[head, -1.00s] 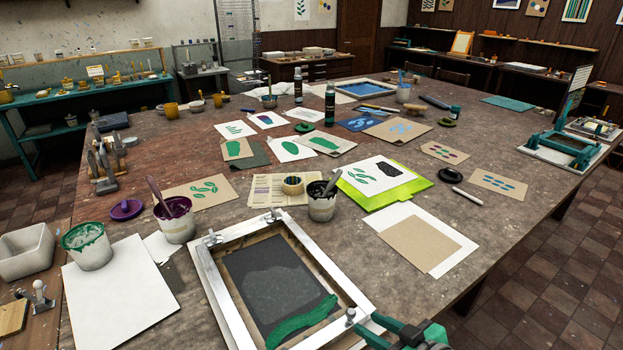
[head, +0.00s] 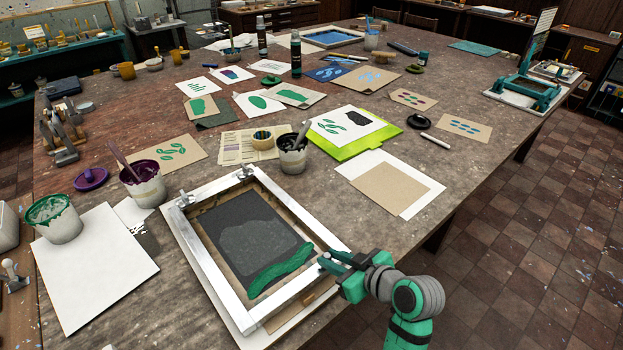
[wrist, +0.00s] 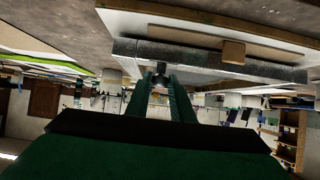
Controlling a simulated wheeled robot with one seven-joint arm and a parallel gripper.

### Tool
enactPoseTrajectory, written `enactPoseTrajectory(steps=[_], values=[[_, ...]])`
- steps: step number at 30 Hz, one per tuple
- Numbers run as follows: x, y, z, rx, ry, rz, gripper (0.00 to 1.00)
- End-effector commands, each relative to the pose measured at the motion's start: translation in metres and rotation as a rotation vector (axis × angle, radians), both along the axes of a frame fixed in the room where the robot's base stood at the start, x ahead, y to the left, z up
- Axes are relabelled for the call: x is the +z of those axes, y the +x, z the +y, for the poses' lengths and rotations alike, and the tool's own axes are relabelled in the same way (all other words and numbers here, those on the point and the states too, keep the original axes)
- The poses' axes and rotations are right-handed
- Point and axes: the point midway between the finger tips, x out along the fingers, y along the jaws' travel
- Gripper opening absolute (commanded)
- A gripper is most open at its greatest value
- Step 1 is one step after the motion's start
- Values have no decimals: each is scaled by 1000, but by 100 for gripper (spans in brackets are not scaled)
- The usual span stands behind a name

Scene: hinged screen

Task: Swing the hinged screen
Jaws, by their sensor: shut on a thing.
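The hinged screen (head: 207,263) is a pale frame with dark mesh, in the front middle of the table in the head view. Clamp-like hinges (head: 185,200) hold its far edge. A band of green ink (head: 282,264) lies along the near part of the mesh. My gripper (head: 327,262) is at the frame's near right corner, shut on a small knob there. In the wrist view my gripper's fingers (wrist: 160,78) close around the dark knob, beside the frame's bar (wrist: 205,62). The screen lies low and nearly flat; I cannot tell whether it is slightly raised.
Ink pots (head: 292,154) stand behind the screen, with another pot (head: 143,184) at its left. A white sheet (head: 95,265) lies to the left. Tan paper on white (head: 390,186) lies to the right. Open floor (head: 530,250) lies beyond the table's right edge.

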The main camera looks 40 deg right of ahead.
Motion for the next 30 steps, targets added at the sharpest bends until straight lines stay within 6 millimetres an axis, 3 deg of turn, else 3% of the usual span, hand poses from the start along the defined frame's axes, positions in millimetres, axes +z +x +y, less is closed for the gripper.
enactPoseTrajectory(steps=[19,22,30], values=[[53,13,0,-1,-8,-10,7],[60,15,-1,-2,-8,-9,0],[79,20,1,0,-7,-6,0]])
